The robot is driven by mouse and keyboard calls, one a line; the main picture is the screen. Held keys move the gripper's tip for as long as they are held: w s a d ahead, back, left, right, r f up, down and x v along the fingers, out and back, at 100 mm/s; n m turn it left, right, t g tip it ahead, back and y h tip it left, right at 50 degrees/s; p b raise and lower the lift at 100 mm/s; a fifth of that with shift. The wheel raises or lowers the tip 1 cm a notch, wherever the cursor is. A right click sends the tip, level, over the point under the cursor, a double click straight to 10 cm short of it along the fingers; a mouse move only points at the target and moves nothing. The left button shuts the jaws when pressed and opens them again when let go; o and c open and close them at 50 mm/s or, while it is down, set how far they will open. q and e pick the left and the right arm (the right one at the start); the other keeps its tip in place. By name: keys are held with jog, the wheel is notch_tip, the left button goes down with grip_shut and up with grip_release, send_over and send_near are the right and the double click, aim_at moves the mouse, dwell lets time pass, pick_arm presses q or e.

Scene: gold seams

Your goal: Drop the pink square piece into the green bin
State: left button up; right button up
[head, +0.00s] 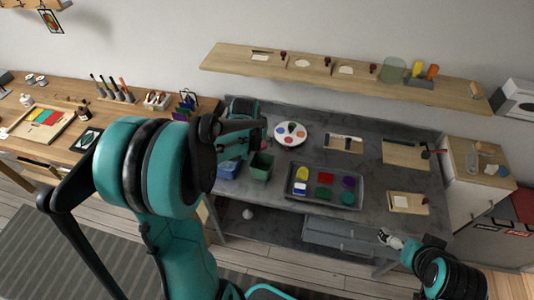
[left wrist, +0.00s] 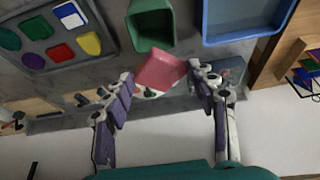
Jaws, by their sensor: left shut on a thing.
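The pink square piece (left wrist: 160,69) is held tilted between the two fingertips of my left gripper (left wrist: 162,76) in the left wrist view. The green bin (left wrist: 151,28) is right beside the piece in that view, with its open top showing. In the head view the green bin (head: 261,168) stands on the grey worktop just below my left gripper; the pink piece is hard to make out there. My right gripper (head: 390,239) is low at the right, in front of the worktop and far from the bin; its fingers are too small to read.
A blue bin (head: 229,169) stands directly left of the green bin. A dark tray (head: 325,204) with several coloured pieces lies to the right. A round white palette (head: 290,144) is behind. A wooden shelf (head: 330,72) hangs on the wall.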

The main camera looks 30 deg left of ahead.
pick_arm(q)
jog(key=shift+w+a+r, duration=0.15)
jog(key=shift+a, duration=0.2)
jog(key=shift+f+b, duration=0.5)
jog(key=shift+b, duration=0.1)
notch_tip(320, 180, down, 5)
jog(key=b, duration=0.3)
jog(key=shift+r+b, duration=0.1)
jog(key=shift+b, duration=0.2)
